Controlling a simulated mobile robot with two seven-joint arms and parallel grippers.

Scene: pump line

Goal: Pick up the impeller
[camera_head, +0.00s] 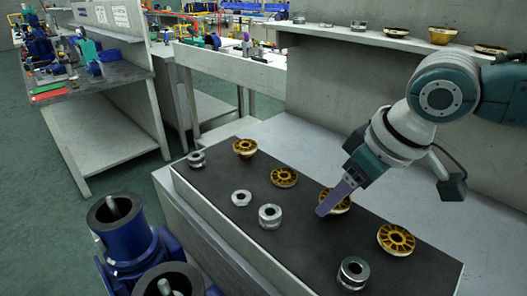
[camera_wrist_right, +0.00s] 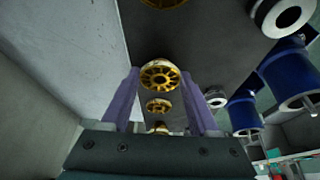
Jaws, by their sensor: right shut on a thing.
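Several golden, vaned impellers lie in a row on the dark mat (camera_head: 310,235). My right gripper (camera_head: 325,210), with purple fingers, reaches down from the right and is shut on one impeller (camera_head: 344,207). In the head view the fingers partly cover this impeller, and I cannot tell whether it still touches the mat. In the right wrist view the held impeller (camera_wrist_right: 160,76) sits between the two fingertips. Other impellers lie at the far end (camera_head: 245,147), beyond the gripper (camera_head: 284,178) and nearer to me (camera_head: 396,239). My left gripper is not in view.
Silver rings (camera_head: 241,198) (camera_head: 270,216) (camera_head: 353,272) stand on the mat near the impellers. Blue pump housings (camera_head: 117,228) are at the lower left. A raised shelf (camera_head: 370,40) with more parts runs behind. The grey bench top (camera_head: 300,135) behind the mat is clear.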

